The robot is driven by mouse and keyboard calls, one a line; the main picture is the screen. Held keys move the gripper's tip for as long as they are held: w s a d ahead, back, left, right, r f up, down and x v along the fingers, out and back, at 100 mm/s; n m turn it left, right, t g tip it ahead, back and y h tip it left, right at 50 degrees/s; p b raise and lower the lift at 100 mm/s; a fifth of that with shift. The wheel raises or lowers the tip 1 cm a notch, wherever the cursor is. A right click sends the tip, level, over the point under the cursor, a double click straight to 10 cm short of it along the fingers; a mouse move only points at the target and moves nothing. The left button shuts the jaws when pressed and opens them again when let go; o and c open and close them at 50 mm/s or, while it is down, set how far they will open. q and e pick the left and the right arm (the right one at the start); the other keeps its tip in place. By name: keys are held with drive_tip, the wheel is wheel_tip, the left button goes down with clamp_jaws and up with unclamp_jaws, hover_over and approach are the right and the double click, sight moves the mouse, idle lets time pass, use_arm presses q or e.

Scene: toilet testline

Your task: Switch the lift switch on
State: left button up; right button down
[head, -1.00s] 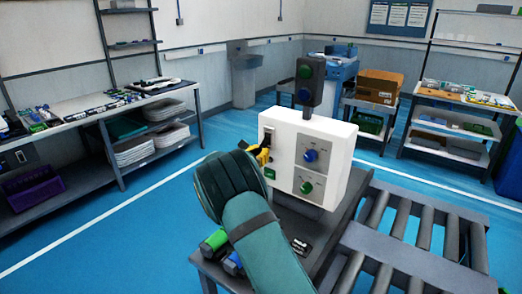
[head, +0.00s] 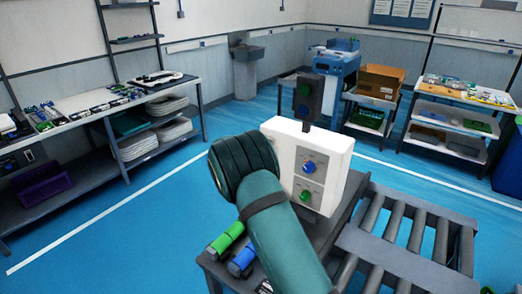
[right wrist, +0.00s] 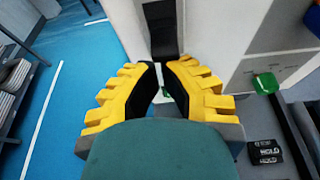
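The white control box (head: 330,160) stands on a dark table. A black switch part (right wrist: 162,28), which looks like the lift switch, is on the box's side face at the top of the right wrist view. My right gripper (right wrist: 161,68) has yellow fingers, partly open with a narrow gap, and its tips are just below the black part in the picture. I cannot tell whether they touch it. In the head view my arm hides the right gripper and the switch. My left gripper is not in view.
A dark two-button post (head: 308,98) rises from the box top. Green (head: 225,237) and blue (head: 243,260) cylinders lie on the table. A roller conveyor (head: 410,240) is at right.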

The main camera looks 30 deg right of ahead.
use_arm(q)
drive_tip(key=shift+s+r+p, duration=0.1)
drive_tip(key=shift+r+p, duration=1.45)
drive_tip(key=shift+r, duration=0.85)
use_arm(e)
drive_tip(key=shift+a+r+g+y, duration=0.15)
drive_tip(key=shift+r+g+y, duration=0.15)
drive_tip(key=shift+r+y, duration=0.75)
drive_tip(key=shift+r, duration=0.15)
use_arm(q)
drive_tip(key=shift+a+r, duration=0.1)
